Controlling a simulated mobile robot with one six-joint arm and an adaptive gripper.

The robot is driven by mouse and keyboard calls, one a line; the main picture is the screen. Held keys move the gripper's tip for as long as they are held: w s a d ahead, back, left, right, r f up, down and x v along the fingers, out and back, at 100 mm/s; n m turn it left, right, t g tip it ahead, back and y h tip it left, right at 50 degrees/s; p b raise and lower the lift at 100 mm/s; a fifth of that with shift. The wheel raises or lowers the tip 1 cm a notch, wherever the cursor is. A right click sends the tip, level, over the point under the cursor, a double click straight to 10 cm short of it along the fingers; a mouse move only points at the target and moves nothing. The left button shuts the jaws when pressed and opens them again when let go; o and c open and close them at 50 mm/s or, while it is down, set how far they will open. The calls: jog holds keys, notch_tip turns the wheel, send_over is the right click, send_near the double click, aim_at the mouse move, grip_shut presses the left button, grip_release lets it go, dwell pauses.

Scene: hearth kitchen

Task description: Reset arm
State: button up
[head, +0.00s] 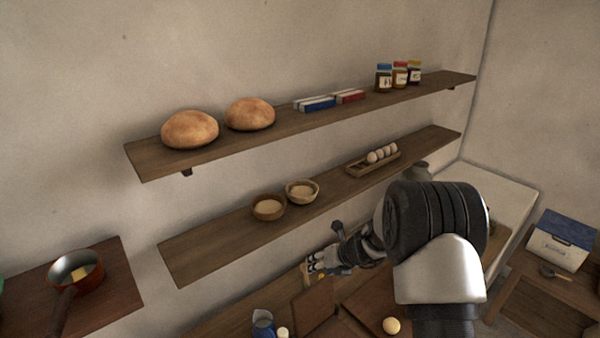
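My arm comes in from the lower right, with its large dark joint in front of the lower shelf's right end and the counter. My gripper (312,265) is at the far end of the arm, pointing left, over the wooden counter and below the lower shelf. It is small and partly in shadow, so I cannot tell whether its fingers are open or shut. A small tan item shows close beside the fingertips; whether they touch it is unclear.
The upper shelf (150,165) holds two loaves, boxes and jars. The lower shelf (200,258) holds two bowls and an egg tray (360,170). A blue jug (263,324) and yellow round item (391,326) are below. A red pan (88,278) stands left, a blue-lidded box (560,240) right.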

jog(key=s+a+r+n+b, duration=0.1)
jog(key=s+r+n+b, duration=0.25)
jog(key=s+n, duration=0.25)
jog(key=s+a+r+n+g+b, duration=0.1)
jog(key=s+a+r+n+b, duration=0.15)
jog(key=s+n+b, duration=0.35)
jog(key=s+a+r+n+b, duration=0.1)
jog(key=s+r+n+b, duration=0.25)
jog(key=s+n, duration=0.35)
jog(key=s+d+f+n+h+b, duration=0.1)
jog(key=s+d+f+n+b, duration=0.1)
jog(key=s+n, duration=0.3)
jog(key=s+d+f+n+h+b, duration=0.2)
jog(key=s+n+b, duration=0.3)
jog(key=s, duration=0.5)
jog(key=s+d+f+n+h+b, duration=0.1)
jog(key=s+d+f+n+b, duration=0.2)
jog(key=s+n, duration=0.3)
jog(key=shift+s+d+f+g, duration=0.3)
jog(key=shift+s+d+f, duration=0.3)
jog(key=shift+s+d, duration=0.1)
